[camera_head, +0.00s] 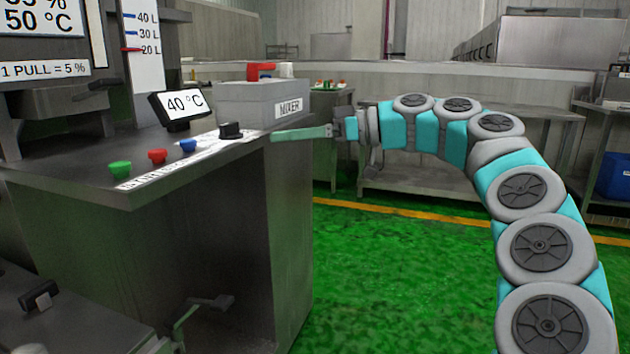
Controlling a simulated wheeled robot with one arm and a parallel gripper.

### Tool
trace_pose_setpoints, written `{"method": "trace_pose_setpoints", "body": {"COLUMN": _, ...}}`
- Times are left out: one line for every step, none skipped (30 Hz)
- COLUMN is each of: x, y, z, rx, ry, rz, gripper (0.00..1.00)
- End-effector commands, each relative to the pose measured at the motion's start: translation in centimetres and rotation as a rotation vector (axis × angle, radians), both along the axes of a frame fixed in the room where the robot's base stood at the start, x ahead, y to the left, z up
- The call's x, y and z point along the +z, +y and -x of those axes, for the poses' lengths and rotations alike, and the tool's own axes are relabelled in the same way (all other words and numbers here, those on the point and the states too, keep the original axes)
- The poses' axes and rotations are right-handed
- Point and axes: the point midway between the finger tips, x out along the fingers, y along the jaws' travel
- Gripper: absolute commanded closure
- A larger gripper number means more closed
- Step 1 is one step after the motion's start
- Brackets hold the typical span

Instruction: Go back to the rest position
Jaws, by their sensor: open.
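My gripper (300,134) is at the end of my teal and grey arm, which curves in from the lower right. Its long greenish finger points left, in front of the grey mixer box (262,103) as seen from here. I see nothing held in it. The two fingers overlap in this side view, so the gap between them is hidden. I cannot tell whether the finger touches the console's right edge.
A lever (195,312) is low in front. Green floor (400,280) is open to the right.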

Motion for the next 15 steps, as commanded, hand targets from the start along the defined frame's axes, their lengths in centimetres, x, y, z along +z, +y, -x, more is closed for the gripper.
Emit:
{"method": "trace_pose_setpoints", "body": {"x": 0.2, "y": 0.6, "z": 1.5, "rx": 0.015, "ry": 0.025, "rz": 0.024, "gripper": 0.0}}
{"method": "trace_pose_setpoints", "body": {"x": 0.1, "y": 0.9, "z": 2.4, "rx": 0.023, "ry": 0.043, "rz": 0.041, "gripper": 0.0}}
{"method": "trace_pose_setpoints", "body": {"x": -0.2, "y": 1.5, "z": 3.7, "rx": 0.034, "ry": 0.073, "rz": 0.069, "gripper": 0.0}}
{"method": "trace_pose_setpoints", "body": {"x": -0.4, "y": 1.9, "z": 4.8, "rx": 0.04, "ry": 0.097, "rz": 0.093, "gripper": 0.0}}
{"method": "trace_pose_setpoints", "body": {"x": -0.9, "y": 2.3, "z": 5.9, "rx": 0.045, "ry": 0.124, "rz": 0.121, "gripper": 0.0}}
{"method": "trace_pose_setpoints", "body": {"x": -1.5, "y": 2.8, "z": 7.5, "rx": 0.048, "ry": 0.157, "rz": 0.16, "gripper": 0.0}}
{"method": "trace_pose_setpoints", "body": {"x": -2.0, "y": 3.1, "z": 8.6, "rx": 0.049, "ry": 0.183, "rz": 0.191, "gripper": 0.0}}
{"method": "trace_pose_setpoints", "body": {"x": -2.7, "y": 3.3, "z": 9.8, "rx": 0.048, "ry": 0.211, "rz": 0.222, "gripper": 0.0}}
{"method": "trace_pose_setpoints", "body": {"x": -3.7, "y": 3.6, "z": 11.2, "rx": 0.042, "ry": 0.245, "rz": 0.267, "gripper": 0.0}}
{"method": "trace_pose_setpoints", "body": {"x": -4.6, "y": 3.6, "z": 12.3, "rx": 0.037, "ry": 0.274, "rz": 0.301, "gripper": 0.0}}
{"method": "trace_pose_setpoints", "body": {"x": -5.3, "y": 3.7, "z": 13.4, "rx": 0.028, "ry": 0.299, "rz": 0.334, "gripper": 0.0}}
{"method": "trace_pose_setpoints", "body": {"x": -6.6, "y": 3.6, "z": 14.8, "rx": 0.014, "ry": 0.337, "rz": 0.383, "gripper": 0.0}}
{"method": "trace_pose_setpoints", "body": {"x": -7.6, "y": 3.5, "z": 15.8, "rx": 0.0, "ry": 0.365, "rz": 0.418, "gripper": 0.0}}
{"method": "trace_pose_setpoints", "body": {"x": -8.7, "y": 3.3, "z": 16.8, "rx": -0.016, "ry": 0.392, "rz": 0.455, "gripper": 0.0}}
{"method": "trace_pose_setpoints", "body": {"x": -10.1, "y": 2.9, "z": 18.1, "rx": -0.041, "ry": 0.43, "rz": 0.502, "gripper": 0.0}}
